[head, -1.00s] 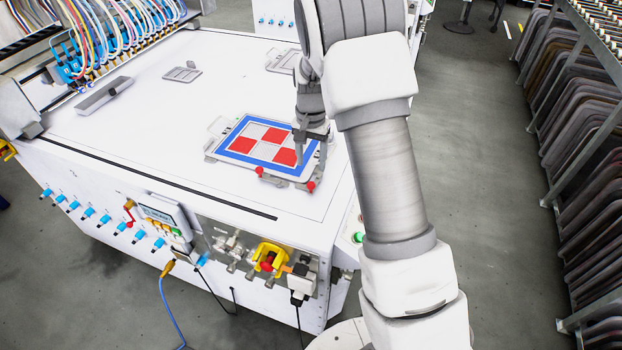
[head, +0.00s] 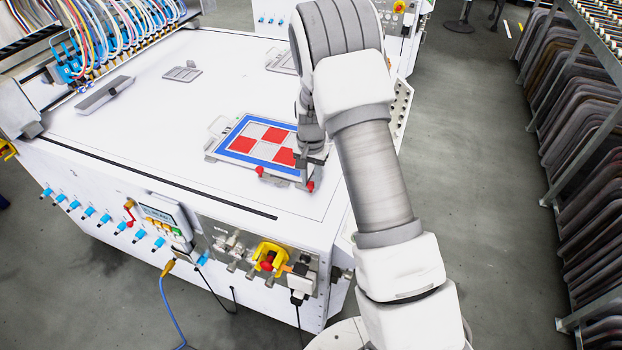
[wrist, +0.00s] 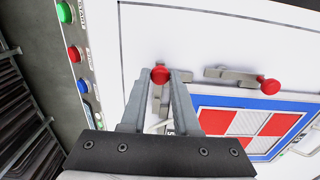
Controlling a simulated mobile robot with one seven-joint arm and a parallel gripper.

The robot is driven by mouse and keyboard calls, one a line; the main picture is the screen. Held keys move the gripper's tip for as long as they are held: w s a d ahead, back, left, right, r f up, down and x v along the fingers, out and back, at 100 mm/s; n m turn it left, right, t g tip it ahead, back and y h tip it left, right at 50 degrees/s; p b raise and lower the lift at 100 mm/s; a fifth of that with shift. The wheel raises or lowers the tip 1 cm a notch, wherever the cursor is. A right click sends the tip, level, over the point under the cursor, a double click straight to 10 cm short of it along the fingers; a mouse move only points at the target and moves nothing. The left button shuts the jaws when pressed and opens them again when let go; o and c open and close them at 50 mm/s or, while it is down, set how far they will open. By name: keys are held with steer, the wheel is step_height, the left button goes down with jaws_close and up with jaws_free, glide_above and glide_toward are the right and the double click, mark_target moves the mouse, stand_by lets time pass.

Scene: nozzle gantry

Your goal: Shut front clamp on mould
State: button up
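The mould (head: 243,144) is a flat plate with a blue border and red and white panels on the white table. It shows at the right of the wrist view (wrist: 242,122). Two grey toggle clamps with red knobs are at its near side: the left knob (head: 260,171) and the right knob (head: 310,186). In the wrist view the right knob (wrist: 160,75) appears between my gripper's fingertips (wrist: 162,80); the other (wrist: 269,86) is off to the right. My gripper is open, with its fingers apart. Whether they touch the knob, I cannot tell.
The white table (head: 130,120) has free room left of the mould. A grey bar (head: 104,95) and a small grey plate (head: 182,73) lie farther back. Coloured hoses (head: 120,30) hang at the back left. A rack (head: 590,130) stands at the right.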

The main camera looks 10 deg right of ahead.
jaws_close()
stand_by(1.0)
